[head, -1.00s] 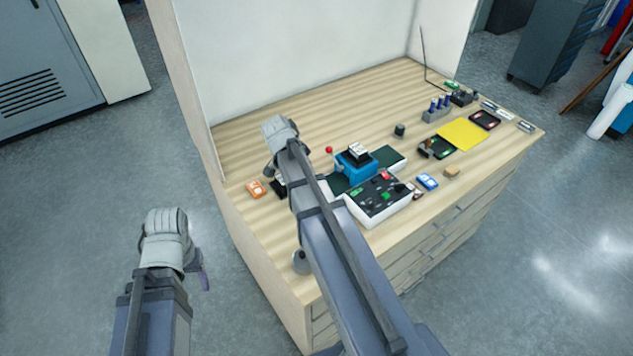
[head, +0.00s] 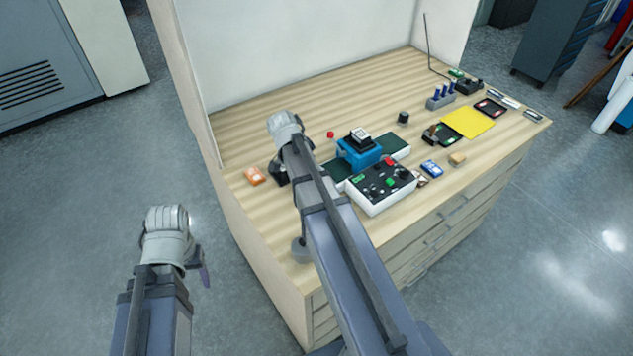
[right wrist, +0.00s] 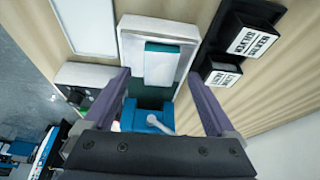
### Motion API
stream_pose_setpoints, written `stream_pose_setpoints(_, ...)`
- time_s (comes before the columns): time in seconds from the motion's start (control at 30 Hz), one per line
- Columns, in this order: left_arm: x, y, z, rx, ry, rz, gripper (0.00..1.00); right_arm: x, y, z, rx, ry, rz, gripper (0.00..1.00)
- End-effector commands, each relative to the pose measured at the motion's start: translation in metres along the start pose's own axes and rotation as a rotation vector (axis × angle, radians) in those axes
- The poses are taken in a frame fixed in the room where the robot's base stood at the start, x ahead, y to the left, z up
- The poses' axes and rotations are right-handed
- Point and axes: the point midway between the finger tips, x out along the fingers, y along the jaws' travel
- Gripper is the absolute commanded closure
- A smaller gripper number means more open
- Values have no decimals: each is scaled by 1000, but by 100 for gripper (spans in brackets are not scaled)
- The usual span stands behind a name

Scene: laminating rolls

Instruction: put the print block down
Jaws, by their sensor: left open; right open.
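Two dark blocks with printed white labels, one of which may be the print block, show at the right of the right wrist view: an upper block (right wrist: 252,32) and a lower block (right wrist: 222,68). In the head view a dark block (head: 278,174) shows partly behind my right wrist. My right gripper (right wrist: 159,73) is open with nothing held between its fingers. The lower labelled block lies outside its right finger, apart from it. My left gripper (head: 204,277) hangs off the table over the floor at the left, mostly hidden by its wrist.
A blue device (head: 357,152) stands beside a white control box (head: 381,190) with coloured buttons. An orange box (head: 255,175) lies near the table's left edge. A yellow sheet (head: 468,122) lies at the right. The back of the wooden table (head: 250,110) is clear.

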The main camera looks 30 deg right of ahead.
Motion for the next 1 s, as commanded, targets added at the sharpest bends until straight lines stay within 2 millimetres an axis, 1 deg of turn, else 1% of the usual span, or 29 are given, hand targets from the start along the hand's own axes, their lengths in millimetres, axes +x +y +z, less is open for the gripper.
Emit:
stream_pose_setpoints(0.03, 14, 1, -1, 0, 0, 0, 39, 14, 0, 3, 1, 0, 0, 9)
stream_pose_setpoints(0.13, 23, 2, -1, -1, 0, 0, 39, 24, 0, 2, 2, 0, 0, 9)
stream_pose_setpoints(0.2, 25, 2, -1, -1, 0, 0, 39, 26, 0, 2, 1, 0, 0, 9)
stream_pose_setpoints(0.43, 23, 2, -1, -1, 0, 0, 39, 24, 0, 0, 0, 0, 0, 9)
stream_pose_setpoints(1.0, 23, 2, -1, -1, 0, 0, 39, 24, 0, 1, 0, 0, 0, 73)
